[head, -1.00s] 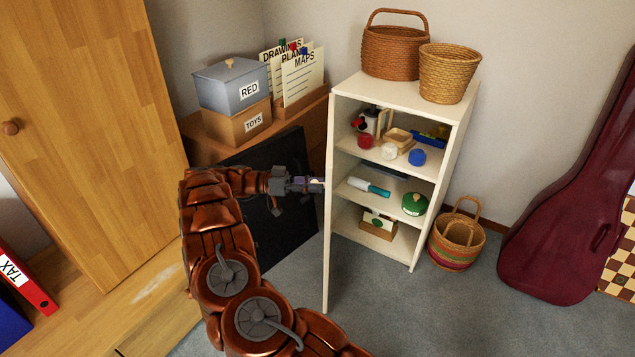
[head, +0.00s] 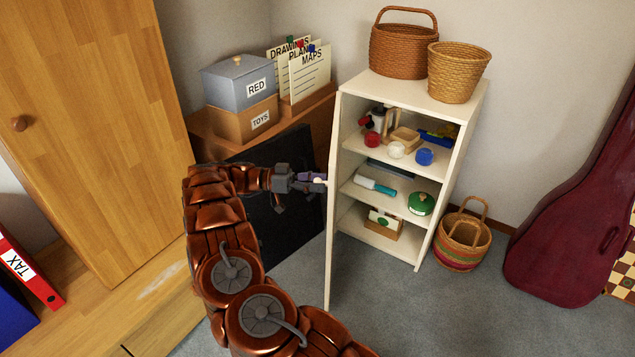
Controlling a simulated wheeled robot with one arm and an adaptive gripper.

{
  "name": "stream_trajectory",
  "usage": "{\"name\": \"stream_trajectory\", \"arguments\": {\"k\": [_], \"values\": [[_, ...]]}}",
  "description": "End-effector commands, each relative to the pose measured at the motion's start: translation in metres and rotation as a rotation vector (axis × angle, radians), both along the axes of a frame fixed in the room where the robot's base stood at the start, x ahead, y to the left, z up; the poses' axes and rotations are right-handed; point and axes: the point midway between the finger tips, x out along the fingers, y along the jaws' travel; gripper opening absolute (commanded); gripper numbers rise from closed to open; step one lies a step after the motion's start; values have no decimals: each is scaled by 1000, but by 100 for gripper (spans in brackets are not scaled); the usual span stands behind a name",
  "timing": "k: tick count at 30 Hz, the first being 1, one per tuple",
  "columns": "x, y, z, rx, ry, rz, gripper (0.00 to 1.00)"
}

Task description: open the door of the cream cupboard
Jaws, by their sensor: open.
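The cream cupboard (head: 405,92) stands against the back wall with its shelves exposed. Its door (head: 329,245) is swung open at the left side and shows nearly edge-on as a thin upright strip. My gripper (head: 318,181) is at the door's left face, about mid-height, with its fingertips close to the door. I cannot tell whether they touch it. The gripper is open and holds nothing that I can see. The door's handle is not clearly visible.
Two wicker baskets (head: 404,50) stand on the cupboard top, and a striped basket (head: 463,240) on the floor at its right. A dark panel (head: 290,235) is behind my arm. A wooden wardrobe (head: 90,130) is at left, a maroon instrument case (head: 570,220) at right. Carpet before the cupboard is clear.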

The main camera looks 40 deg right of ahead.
Motion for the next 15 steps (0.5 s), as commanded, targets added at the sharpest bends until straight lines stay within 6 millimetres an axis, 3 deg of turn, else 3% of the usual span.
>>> {"name": "stream_trajectory", "arguments": {"k": [8,15], "values": [[0,-1,4,0,-2,-1,59],[0,0,29,-1,-6,-1,59]]}}
